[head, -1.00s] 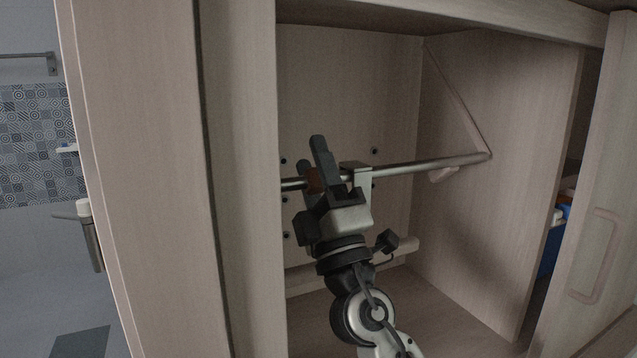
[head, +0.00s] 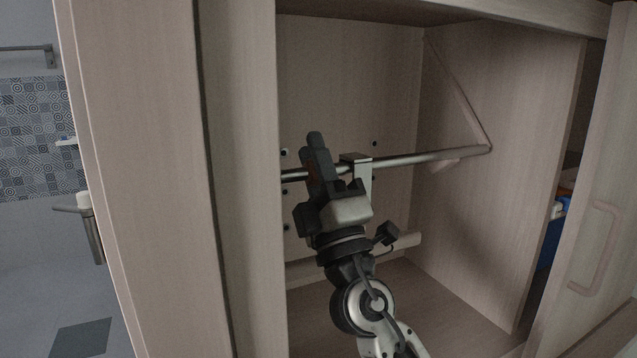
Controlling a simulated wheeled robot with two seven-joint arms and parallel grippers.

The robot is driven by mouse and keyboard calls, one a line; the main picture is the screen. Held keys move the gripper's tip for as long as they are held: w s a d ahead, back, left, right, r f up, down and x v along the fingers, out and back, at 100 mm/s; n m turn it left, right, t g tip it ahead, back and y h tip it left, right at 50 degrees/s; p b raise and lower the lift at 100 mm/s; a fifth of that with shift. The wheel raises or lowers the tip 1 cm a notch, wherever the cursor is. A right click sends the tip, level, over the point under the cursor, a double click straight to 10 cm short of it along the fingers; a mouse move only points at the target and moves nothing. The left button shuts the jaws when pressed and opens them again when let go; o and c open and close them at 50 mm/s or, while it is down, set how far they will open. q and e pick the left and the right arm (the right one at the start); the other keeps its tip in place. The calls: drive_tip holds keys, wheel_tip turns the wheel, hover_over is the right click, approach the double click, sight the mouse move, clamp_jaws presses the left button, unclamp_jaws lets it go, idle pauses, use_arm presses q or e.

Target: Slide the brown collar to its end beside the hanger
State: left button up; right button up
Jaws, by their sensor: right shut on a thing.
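My right gripper (head: 318,165) reaches up from below to the metal rod (head: 420,159) inside the open wardrobe. Its dark fingers are shut on the brown collar (head: 311,173), which sits around the rod and is mostly hidden by them. A pale metal bracket (head: 362,172) hooks over the rod just right of the fingers, with a gap between; its lower part is behind the gripper. A pale wooden piece (head: 445,166) lies under the rod farther right. I cannot tell for sure which of these is the hanger. My left gripper is not in view.
A wooden bar (head: 405,241) crosses low behind my right arm. The wardrobe's left side panel (head: 245,180) stands close to the gripper and hides the rod's left end. A door with a handle (head: 600,250) stands at the right. The wardrobe floor at right is clear.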

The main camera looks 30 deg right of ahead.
sight(343, 175)
drive_tip(key=shift+d, duration=0.1)
drive_tip(key=shift+s+d+b, duration=0.1)
drive_tip(key=shift+d+b, duration=0.35)
drive_tip(key=shift+d, duration=1.05)
drive_tip(key=o, duration=1.1)
drive_tip(key=shift+c, duration=0.2)
